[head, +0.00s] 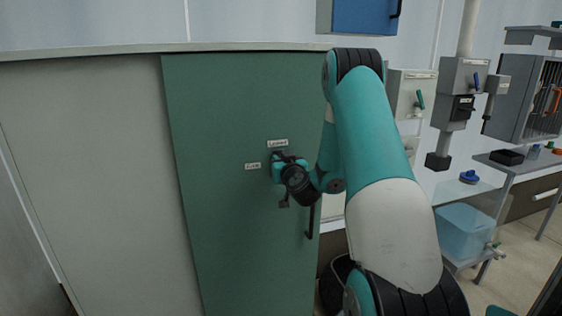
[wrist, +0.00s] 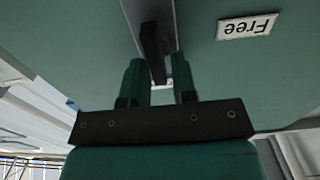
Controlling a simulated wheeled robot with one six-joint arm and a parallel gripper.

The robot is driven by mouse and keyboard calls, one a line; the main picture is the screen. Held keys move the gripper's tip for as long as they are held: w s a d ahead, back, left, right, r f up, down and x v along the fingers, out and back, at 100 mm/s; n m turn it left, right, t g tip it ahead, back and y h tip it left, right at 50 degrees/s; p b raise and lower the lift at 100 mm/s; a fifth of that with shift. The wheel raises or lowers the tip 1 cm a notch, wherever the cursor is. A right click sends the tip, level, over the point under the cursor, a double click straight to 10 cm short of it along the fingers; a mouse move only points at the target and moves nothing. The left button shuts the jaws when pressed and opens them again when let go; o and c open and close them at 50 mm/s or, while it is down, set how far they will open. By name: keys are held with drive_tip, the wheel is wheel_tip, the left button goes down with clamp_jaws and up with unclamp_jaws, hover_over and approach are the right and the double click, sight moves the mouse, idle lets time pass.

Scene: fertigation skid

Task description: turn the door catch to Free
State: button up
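The door catch shows in the wrist view as a black lever (wrist: 153,48) on the green door (head: 225,230). In the wrist view, which is upside down, the lever lies between the two green fingers of my gripper (wrist: 159,75). The fingers stand apart, with a narrow gap on the lever's right side; the left finger is close to it, and contact is unclear. The Free label (wrist: 248,26) is to the lever's right there. In the head view, the Locked label (head: 277,143) is above my gripper (head: 279,160) and the Free label (head: 252,166) is to its left. My gripper mostly hides the catch there.
A dark upright door handle (head: 311,220) is below and right of the catch, close to my wrist. Grey switch boxes (head: 463,77) and a bench with a blue tub (head: 465,232) stand to the right. The door's left part is clear.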

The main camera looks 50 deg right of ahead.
drive_tip(key=c, duration=0.3)
drive_tip(key=shift+s+d+f+m+b, duration=0.15)
drive_tip(key=shift+d+f+m+b, duration=0.25)
drive_tip(key=shift+m, duration=2.55)
drive_tip(key=shift+s+d+f+m+b, duration=0.2)
drive_tip(key=shift+m+b, duration=0.35)
drive_tip(key=shift+m, duration=2.45)
drive_tip(key=shift+s+d+f+m+b, duration=0.15)
drive_tip(key=shift+d+f+m+b, duration=0.2)
drive_tip(key=shift+m, duration=2.6)
drive_tip(key=shift+a, duration=0.1)
